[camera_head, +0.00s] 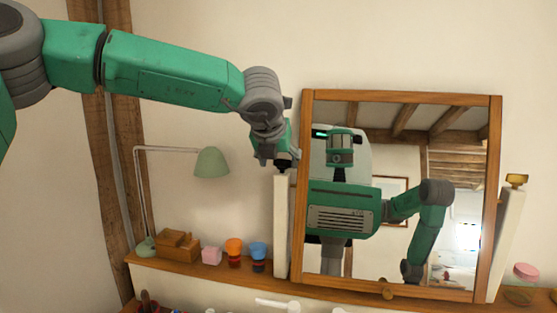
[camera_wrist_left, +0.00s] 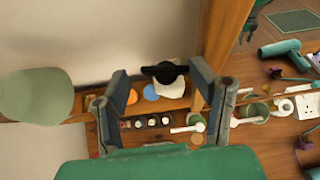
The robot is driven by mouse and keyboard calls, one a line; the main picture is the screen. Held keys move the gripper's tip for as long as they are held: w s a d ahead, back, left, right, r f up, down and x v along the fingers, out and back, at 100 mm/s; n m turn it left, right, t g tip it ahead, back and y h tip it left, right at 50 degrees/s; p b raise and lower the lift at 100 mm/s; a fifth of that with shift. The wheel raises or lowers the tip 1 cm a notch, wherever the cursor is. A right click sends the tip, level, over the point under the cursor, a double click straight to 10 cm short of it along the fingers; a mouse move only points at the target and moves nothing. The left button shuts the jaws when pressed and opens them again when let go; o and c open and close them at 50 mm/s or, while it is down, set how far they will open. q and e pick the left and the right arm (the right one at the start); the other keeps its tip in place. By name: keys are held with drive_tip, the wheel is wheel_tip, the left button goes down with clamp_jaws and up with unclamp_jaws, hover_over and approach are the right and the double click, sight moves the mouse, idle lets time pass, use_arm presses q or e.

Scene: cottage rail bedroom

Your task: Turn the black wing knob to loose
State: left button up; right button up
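The black wing knob (camera_wrist_left: 163,72) sits on top of the white post (camera_head: 281,228) at the mirror's left side. In the left wrist view its wings lie roughly level across the picture. In the left wrist view my left gripper (camera_wrist_left: 159,73) is open, with one finger on each side of the knob and gaps between. My right gripper shows only as a small, unclear reflection in the mirror.
The wood-framed mirror (camera_head: 303,190) stands close beside my left gripper. The right post (camera_head: 508,235) carries a yellowish knob (camera_head: 516,180). Bare wall lies behind.

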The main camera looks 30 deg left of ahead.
use_arm(q)
drive_tip(key=shift+w+a+r, duration=0.15)
drive_tip(key=shift+w+r, duration=0.15)
drive_tip(key=shift+r, duration=0.2)
use_arm(e)
drive_tip(key=shift+a, duration=0.1)
use_arm(q)
drive_tip(key=shift+w+d, duration=0.2)
drive_tip(key=shift+d, duration=0.1)
use_arm(e)
drive_tip(key=shift+w, duration=0.15)
use_arm(q)
drive_tip(key=shift+d+f, duration=0.2)
drive_tip(key=shift+f, duration=0.1)
drive_tip(key=shift+s+a+r+p, duration=0.1)
drive_tip(key=shift+s+r+p, duration=0.25)
drive_tip(key=shift+s, duration=0.2)
drive_tip(key=a+p+v, duration=0.1)
drive_tip(key=p+v, duration=0.1)
drive_tip(key=v, duration=0.5)
drive_tip(key=s+a+p+v, duration=0.1)
drive_tip(key=p+v, duration=0.2)
drive_tip(key=v, duration=0.4)
drive_tip(key=shift+a, duration=0.6)
use_arm(e)
drive_tip(key=shift+w+r, duration=0.15)
drive_tip(key=shift+r, duration=2.6)
